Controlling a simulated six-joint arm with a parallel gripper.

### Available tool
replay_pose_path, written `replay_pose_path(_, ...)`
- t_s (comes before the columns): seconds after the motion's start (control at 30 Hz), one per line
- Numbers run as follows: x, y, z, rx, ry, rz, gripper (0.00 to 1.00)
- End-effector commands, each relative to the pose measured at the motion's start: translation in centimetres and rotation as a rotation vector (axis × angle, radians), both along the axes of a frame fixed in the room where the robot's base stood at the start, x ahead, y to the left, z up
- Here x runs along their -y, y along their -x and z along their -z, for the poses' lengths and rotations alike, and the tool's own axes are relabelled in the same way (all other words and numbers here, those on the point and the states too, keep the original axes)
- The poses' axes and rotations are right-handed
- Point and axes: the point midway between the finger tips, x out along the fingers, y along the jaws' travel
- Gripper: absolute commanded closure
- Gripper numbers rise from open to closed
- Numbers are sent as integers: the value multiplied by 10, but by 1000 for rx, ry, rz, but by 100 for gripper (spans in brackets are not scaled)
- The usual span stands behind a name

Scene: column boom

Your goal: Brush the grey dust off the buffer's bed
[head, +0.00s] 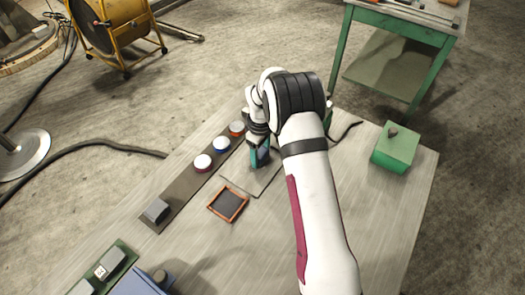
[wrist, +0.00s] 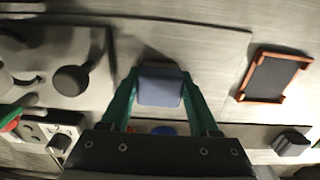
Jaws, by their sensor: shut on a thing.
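My gripper (head: 261,160) has teal fingers and is low over the table, at a thin grey plate (head: 240,189). In the wrist view its fingers (wrist: 163,92) are shut on a blue-grey block-like piece (wrist: 160,90), perhaps the brush head. The same plate (wrist: 205,58) spreads behind the held piece. A grey machine part with a dark round knob (wrist: 70,80) stands left of the fingers, perhaps the buffer; my arm mostly hides it in the head view. I cannot make out grey dust, nor tell whether the held piece touches the plate.
An orange-framed dark tray (head: 228,204) lies beside the plate. A dark strip (head: 180,190) carries several round white-topped pots (head: 202,162) and a grey block (head: 157,210). A green box (head: 395,147) stands at the right. The table's right front is clear.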

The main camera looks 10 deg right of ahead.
Motion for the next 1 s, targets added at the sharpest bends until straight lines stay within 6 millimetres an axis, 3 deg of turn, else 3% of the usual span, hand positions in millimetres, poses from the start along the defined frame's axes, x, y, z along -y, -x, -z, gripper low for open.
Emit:
replay_pose_path(0.87,-57,57,0,0,0,-2,83)
replay_pose_path(1.0,-58,45,0,1,1,1,83)
